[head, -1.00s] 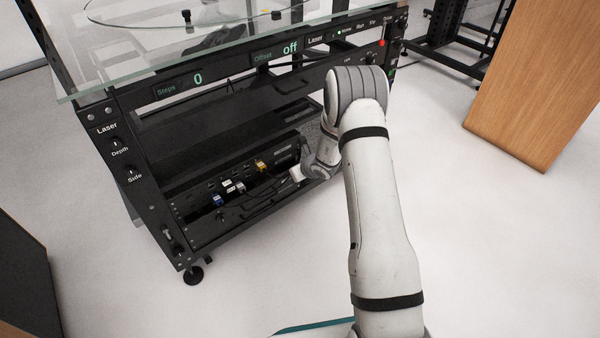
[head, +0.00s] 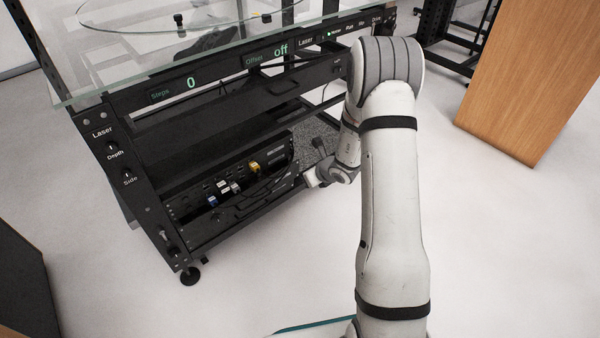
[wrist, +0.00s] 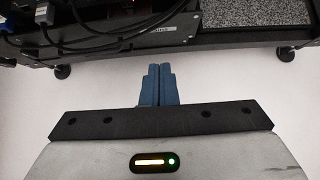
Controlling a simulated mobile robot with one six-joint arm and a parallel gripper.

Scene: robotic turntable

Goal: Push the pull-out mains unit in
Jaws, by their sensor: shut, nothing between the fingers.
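The mains unit (head: 232,178) is a black panel with blue, white and yellow plugs, low in the turntable's black frame in the head view. How far it stands out is hard to tell. In the wrist view its dark front (wrist: 165,35), with pale lettering and black cables, shows at the top, left of centre. My gripper (wrist: 158,68) has its two blue fingers together and empty, pointing at the lower edge of the unit. Floor shows between fingertips and edge in that view; actual contact is not clear. In the head view the fingers are hidden near the unit's right end.
A grey speckled surface (head: 310,138) lies right of the unit inside the frame. The frame has a lower rail and feet (head: 190,276). A glass top (head: 120,60) overhangs above. A wooden panel (head: 530,80) stands at right. The white floor in front is open.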

